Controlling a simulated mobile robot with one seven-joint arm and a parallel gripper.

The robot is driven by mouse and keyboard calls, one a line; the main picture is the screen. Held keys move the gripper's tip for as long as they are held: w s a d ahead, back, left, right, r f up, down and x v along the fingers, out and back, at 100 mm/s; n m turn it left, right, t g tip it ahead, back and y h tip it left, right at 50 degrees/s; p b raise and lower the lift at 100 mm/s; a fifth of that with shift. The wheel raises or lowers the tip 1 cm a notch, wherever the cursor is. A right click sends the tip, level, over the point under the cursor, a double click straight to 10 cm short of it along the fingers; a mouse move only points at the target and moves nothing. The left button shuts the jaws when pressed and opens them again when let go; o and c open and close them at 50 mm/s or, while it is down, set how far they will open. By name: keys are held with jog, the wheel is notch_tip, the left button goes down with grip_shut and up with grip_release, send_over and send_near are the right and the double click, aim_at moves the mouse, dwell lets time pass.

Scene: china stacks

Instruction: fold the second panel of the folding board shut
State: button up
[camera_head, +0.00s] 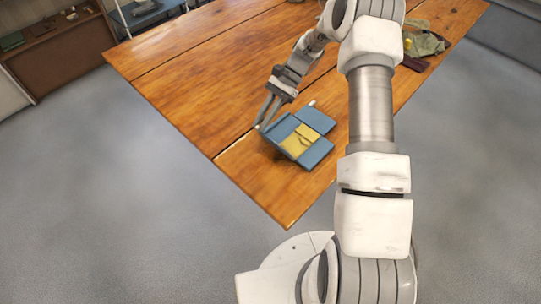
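The folding board (317,154) lies on the wooden table near its front corner. It is blue, with yellow pieces (295,146) showing over its middle. One blue panel (316,120) extends out flat at the upper right. Another blue part (280,129) is at the left, beside my gripper. My gripper (261,127) points down at the board's left edge, its fingertips close to that edge. I cannot tell whether they touch it, or whether the fingers are open or shut. Which panel is the second one is not clear.
The wooden table (210,75) is mostly bare left of the board. A small white item (312,103) is just behind the board. Green cloth-like items (425,42) and a dark red item (415,63) lie at the back right. My arm hides part of the table's right side.

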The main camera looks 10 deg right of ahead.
jog(key=shift+w+d+r+y, duration=0.1)
jog(key=shift+w+d+y, duration=0.1)
jog(key=shift+y, duration=0.1)
jog(key=shift+s, duration=0.1)
jog(key=shift+w+d+g+y+b, duration=0.5)
jog(key=shift+d+g+y+b, duration=0.2)
jog(key=shift+g+y, duration=0.15)
